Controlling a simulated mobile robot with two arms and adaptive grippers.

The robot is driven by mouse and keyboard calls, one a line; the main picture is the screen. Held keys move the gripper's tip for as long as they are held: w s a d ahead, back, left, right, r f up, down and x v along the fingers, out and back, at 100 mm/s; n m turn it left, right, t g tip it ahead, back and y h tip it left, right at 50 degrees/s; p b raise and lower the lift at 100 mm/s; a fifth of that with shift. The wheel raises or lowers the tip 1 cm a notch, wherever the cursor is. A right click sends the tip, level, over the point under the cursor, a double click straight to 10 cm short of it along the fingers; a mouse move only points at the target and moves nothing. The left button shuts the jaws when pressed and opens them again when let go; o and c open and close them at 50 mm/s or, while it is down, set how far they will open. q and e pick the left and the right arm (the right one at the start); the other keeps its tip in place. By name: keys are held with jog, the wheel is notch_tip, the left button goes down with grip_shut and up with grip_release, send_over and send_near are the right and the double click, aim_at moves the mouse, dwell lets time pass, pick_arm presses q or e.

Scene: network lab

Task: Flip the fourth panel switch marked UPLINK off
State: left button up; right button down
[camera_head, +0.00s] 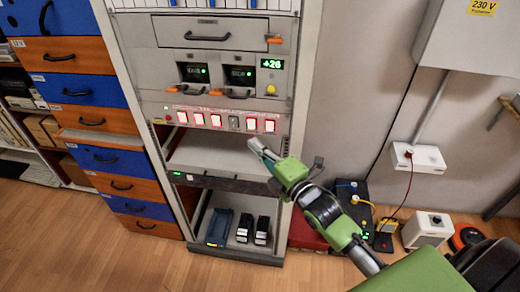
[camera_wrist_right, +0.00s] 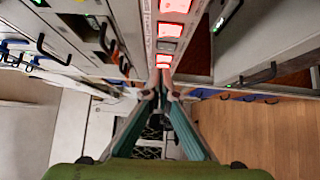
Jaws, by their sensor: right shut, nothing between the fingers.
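The switch panel (camera_head: 158,112) is a strip across the rack with a row of red-lit switches. The fourth switch from the left (camera_head: 233,121) is grey and unlit, while the switches on both sides of it glow red. In the right wrist view this unlit switch (camera_wrist_right: 167,46) lies between lit ones. My right gripper (camera_head: 256,147) is shut and empty, just below the right part of the panel. Its closed fingertips (camera_wrist_right: 162,84) point toward the row's right end; I cannot tell whether they touch anything. The switch labels are too small to read. My left gripper is not in view.
Above the panel are two display modules and a drawer handle (camera_head: 207,38). Below it is an open shelf (camera_head: 220,152). Blue and orange drawers (camera_head: 85,64) stand at left. A white wall box (camera_head: 418,158), cables and small devices are at right.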

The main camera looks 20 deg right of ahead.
jog(key=shift+s+d, duration=0.15)
jog(key=shift+s, duration=0.7)
jog(key=shift+f, duration=0.15)
jog(key=s+d+f+m+g+h, duration=0.1)
jog(key=s+f+m+g, duration=0.25)
jog(key=f, duration=0.95)
jog(key=s+d+f+m+g+h, duration=0.1)
jog(key=s+f+m+g, duration=0.2)
jog(key=f, duration=1)
jog(key=s+d+f+m+g+h, duration=0.15)
jog(key=s+f+m, duration=0.3)
jog(key=f, duration=0.85)
jog(key=s+a+f+m+g, duration=0.1)
jog(key=s+f+m+g, duration=0.1)
jog(key=s+f, duration=0.5)
jog(key=s+a+f+m+g+b, duration=0.1)
jog(key=s+f+g, duration=0.3)
jog(key=s, duration=1.3)
jog(key=s+a+f+m+g, duration=0.2)
jog(key=s+f+m+g, duration=0.1)
jog(key=s+f, duration=0.8)
jog(key=shift+s+f+m, duration=0.3)
jog(key=shift+s+m, duration=0.3)
jog(key=shift+s, duration=0.4)
